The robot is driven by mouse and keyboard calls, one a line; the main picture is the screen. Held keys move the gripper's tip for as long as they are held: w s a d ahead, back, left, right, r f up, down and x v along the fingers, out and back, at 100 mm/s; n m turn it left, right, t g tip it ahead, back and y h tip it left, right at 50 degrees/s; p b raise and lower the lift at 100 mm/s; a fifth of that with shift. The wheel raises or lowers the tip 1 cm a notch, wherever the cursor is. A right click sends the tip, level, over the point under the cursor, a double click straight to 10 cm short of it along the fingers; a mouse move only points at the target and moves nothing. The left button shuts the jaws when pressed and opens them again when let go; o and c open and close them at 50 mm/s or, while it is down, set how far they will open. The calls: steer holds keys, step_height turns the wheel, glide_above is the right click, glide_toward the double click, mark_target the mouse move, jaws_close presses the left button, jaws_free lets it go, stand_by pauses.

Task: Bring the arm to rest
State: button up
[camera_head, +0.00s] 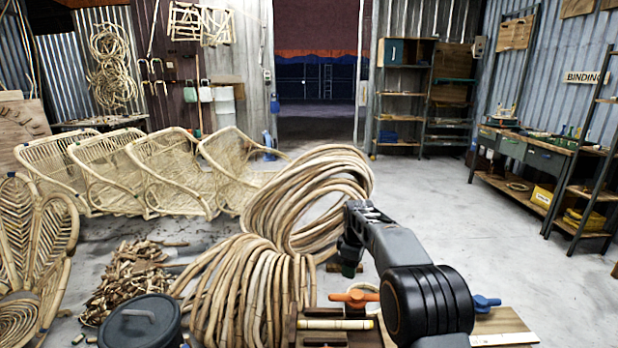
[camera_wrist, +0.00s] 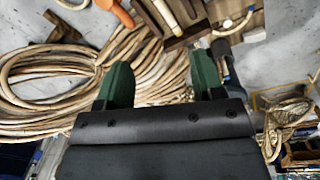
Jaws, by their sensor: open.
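My arm reaches forward from the lower right in the head view, over the near edge of a wooden work surface. My gripper (camera_wrist: 162,88) shows in the wrist view with its two green fingers spread apart and nothing between them. In the head view the gripper end is mostly hidden behind my arm, with a small dark green part showing by the rattan coils. A large rattan coil (camera_head: 290,205) leans behind it, and another bundle of rattan (camera_head: 250,290) lies to the left. Coiled rattan (camera_wrist: 45,80) also fills the wrist view behind the fingers.
An orange-handled tool (camera_head: 355,298) and a blue-handled tool (camera_head: 486,302) lie near my arm. A dark lidded bin (camera_head: 140,322) stands at lower left. Rattan chairs (camera_head: 170,170) line the left. A workbench (camera_head: 535,152) stands right. The floor (camera_head: 430,200) between is clear.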

steer(key=s+d+r+m+t+p, duration=0.15)
steer(key=s+r+m+p, duration=0.65)
steer(key=s+r, duration=0.9)
steer(key=s+d+r+m+p, duration=0.1)
steer(key=s+r+m+p, duration=0.1)
steer(key=s+p, duration=0.3)
steer(key=s+d+r+m+t+p, duration=0.1)
steer(key=s+r+p, duration=0.4)
steer(key=s, duration=0.5)
steer(key=shift+m+p, duration=0.5)
steer(key=shift+m, duration=0.3)
